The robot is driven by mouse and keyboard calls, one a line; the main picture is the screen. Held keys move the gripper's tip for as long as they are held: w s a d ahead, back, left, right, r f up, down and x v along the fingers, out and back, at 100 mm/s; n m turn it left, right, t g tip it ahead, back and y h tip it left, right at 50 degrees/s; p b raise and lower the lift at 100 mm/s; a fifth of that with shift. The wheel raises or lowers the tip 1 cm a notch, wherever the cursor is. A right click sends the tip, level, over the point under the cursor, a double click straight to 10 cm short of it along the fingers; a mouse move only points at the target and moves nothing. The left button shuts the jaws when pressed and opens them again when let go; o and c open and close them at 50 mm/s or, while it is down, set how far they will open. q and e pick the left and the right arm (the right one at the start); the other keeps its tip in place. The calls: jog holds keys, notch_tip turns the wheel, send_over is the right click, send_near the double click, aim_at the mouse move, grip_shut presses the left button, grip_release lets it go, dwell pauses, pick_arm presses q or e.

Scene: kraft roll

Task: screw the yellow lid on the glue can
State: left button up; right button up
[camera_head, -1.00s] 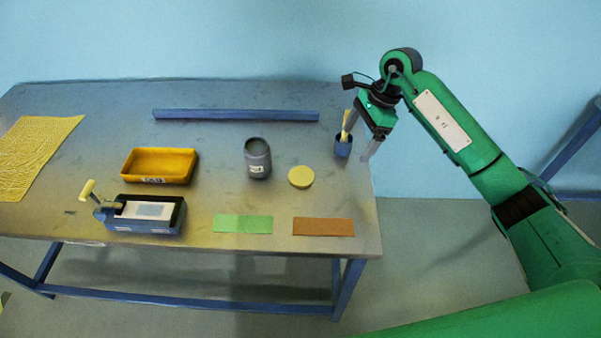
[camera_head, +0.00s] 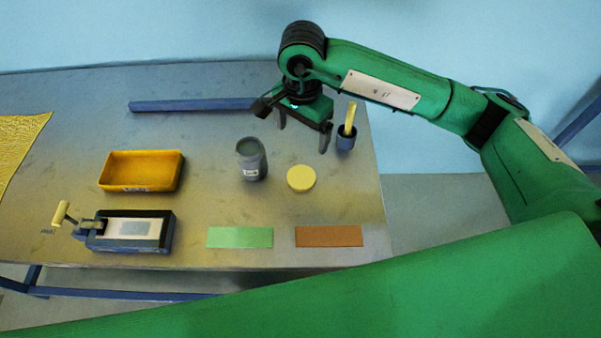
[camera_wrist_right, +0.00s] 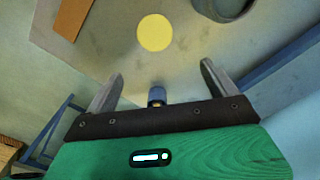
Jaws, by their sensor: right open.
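The yellow lid (camera_head: 301,178) lies flat on the table, to the right of the glue can. The grey glue can (camera_head: 252,160) stands upright with its top open and a white label on its side. My right gripper (camera_head: 303,137) is open and empty, above the table behind the lid. In the right wrist view, the lid (camera_wrist_right: 155,33) shows ahead of the two spread fingers (camera_wrist_right: 162,85), and part of the can (camera_wrist_right: 222,6) shows at the top edge. My left gripper is not in view.
A blue cup (camera_head: 345,142) holding a yellow-handled tool stands near the right table edge. A blue bar (camera_head: 190,105) lies at the back.

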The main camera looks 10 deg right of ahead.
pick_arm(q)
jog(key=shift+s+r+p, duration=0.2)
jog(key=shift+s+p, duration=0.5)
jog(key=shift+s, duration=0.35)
pick_arm(e)
send_over(303, 175)
jog(key=w, duration=0.1)
notch_tip(303, 175, down, 8)
jog(key=shift+f, duration=0.25)
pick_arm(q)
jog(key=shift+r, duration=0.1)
pick_arm(e)
jog(key=shift+s+f, duration=0.1)
jog(key=shift+f, duration=0.2)
jog(key=f+p, duration=0.1)
jog(key=f, duration=0.1)
jog(key=f+p, duration=0.1)
jog(key=f, duration=0.1)
jog(key=shift+s, duration=0.4)
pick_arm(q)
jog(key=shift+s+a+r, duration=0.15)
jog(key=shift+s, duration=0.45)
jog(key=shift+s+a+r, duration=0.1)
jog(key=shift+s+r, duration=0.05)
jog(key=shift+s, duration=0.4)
pick_arm(e)
jog(key=shift+f, duration=0.35)
